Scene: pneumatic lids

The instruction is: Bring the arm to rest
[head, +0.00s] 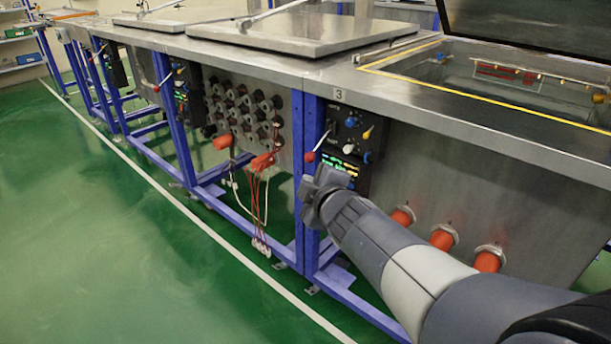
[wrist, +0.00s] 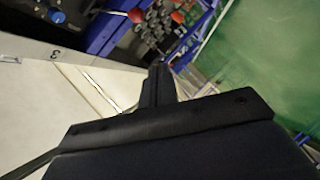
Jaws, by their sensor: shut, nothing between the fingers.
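My arm reaches in from the lower right of the head view, grey with a white band. My gripper (head: 323,183) is at its end, in front of the blue frame post and just below the control panel marked 3 (head: 346,141). In the wrist view my gripper (wrist: 160,72) shows as dark shut fingers with nothing between them. The panel's red-knobbed lever (head: 311,156) is close above the gripper in the head view. It also shows in the wrist view (wrist: 136,15). I cannot tell whether the gripper touches anything.
The steel bench (head: 240,57) runs along the line of stations. A dark lid (head: 530,25) stands raised over the open tank at right; a flat lid (head: 300,32) lies closed further left. Orange fittings (head: 441,238) stick out below the bench. The green floor (head: 110,230) at left is clear.

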